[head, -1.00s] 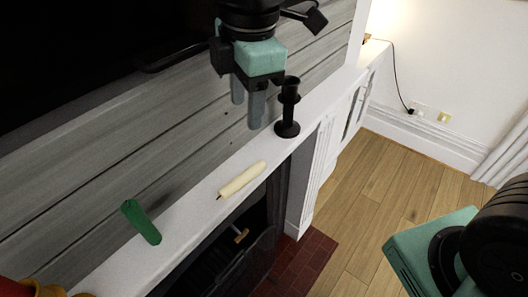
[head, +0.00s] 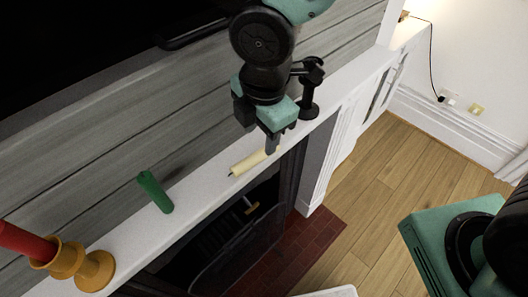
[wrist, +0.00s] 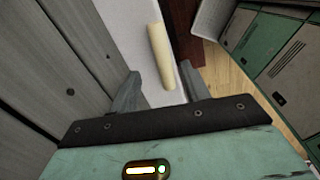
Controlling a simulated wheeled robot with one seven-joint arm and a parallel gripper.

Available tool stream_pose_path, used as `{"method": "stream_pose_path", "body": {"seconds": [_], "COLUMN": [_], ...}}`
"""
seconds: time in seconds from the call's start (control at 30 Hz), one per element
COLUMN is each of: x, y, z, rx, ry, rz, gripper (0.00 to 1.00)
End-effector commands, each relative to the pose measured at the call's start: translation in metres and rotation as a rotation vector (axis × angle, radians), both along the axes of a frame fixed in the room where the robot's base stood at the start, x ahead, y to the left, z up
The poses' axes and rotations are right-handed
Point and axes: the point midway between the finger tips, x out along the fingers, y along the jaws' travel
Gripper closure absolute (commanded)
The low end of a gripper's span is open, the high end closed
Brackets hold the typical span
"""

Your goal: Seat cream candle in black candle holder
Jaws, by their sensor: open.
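The cream candle (head: 247,163) lies on its side on the white mantel shelf, its dark wick end toward the left. In the wrist view the cream candle (wrist: 160,55) lies ahead, between the lines of the two fingers. My gripper (head: 272,146) is open and empty over the candle's right end, partly hiding it; in the wrist view both fingertips (wrist: 163,82) are apart. The black candle holder (head: 310,88) stands upright on the shelf to the right of my gripper, partly behind it. I cannot tell the exact gap between fingers and candle.
A red candle (head: 25,240) and an orange-yellow holder (head: 75,265) are at the far left. The grey panelled wall (head: 190,125) backs the narrow mantel shelf (head: 208,198). A fireplace opening is below.

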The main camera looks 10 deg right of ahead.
Motion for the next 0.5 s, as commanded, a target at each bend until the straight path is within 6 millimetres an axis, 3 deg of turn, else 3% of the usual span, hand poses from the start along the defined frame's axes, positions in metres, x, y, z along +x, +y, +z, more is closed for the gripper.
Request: {"method": "stream_pose_path", "body": {"seconds": [0.17,0.5], "x": [0.0,0.004], "y": [-0.001,-0.002], "z": [-0.012,-0.054], "rx": [-0.002,0.0], "ry": [0.002,0.001], "rz": [0.002,0.002], "gripper": [0.53,0.53]}}
